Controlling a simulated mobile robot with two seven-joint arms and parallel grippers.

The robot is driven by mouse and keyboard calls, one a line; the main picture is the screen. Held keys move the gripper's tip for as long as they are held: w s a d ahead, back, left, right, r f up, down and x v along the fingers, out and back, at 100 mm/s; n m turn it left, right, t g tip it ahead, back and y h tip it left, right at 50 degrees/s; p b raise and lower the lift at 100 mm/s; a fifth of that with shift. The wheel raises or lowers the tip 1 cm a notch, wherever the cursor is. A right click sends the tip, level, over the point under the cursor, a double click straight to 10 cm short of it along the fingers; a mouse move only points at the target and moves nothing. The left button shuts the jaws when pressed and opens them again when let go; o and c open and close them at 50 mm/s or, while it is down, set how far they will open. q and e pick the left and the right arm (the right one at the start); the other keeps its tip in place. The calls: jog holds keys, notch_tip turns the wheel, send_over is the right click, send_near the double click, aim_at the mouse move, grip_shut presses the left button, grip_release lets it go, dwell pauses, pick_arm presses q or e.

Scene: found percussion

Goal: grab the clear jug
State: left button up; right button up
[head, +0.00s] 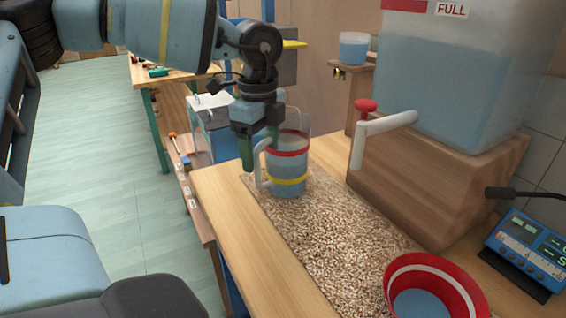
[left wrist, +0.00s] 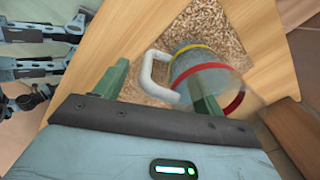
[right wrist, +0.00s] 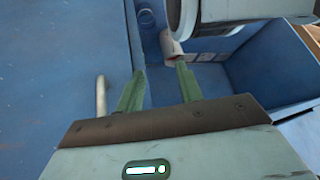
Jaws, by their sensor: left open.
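The clear jug (head: 289,160) stands upright on a pebbly tan mat (head: 335,240), with red and yellow bands, bluish contents and a white handle on its left. My left gripper (head: 260,147) points down at the handle side of the jug, open.
A large tank (head: 445,85) marked FULL, with a red-knobbed white tap (head: 375,128), stands on a wooden block (head: 440,180) right of the jug. A red bowl (head: 435,275) sits at the front right, near a blue device (head: 530,248). Bare wood (head: 235,215) lies left of the mat.

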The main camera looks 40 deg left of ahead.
pick_arm(q)
jog(key=shift+f, duration=0.6)
jog(key=shift+c, duration=0.2)
pick_arm(e)
jog(key=shift+w, duration=0.15)
pick_arm(q)
jog(key=c, duration=1.5)
jog(key=shift+r, duration=0.1)
grip_shut()
pick_arm(e)
jog(key=shift+w+d, duration=0.15)
pick_arm(q)
jog(key=shift+r, duration=0.1)
pick_arm(e)
jog(key=shift+s, duration=0.2)
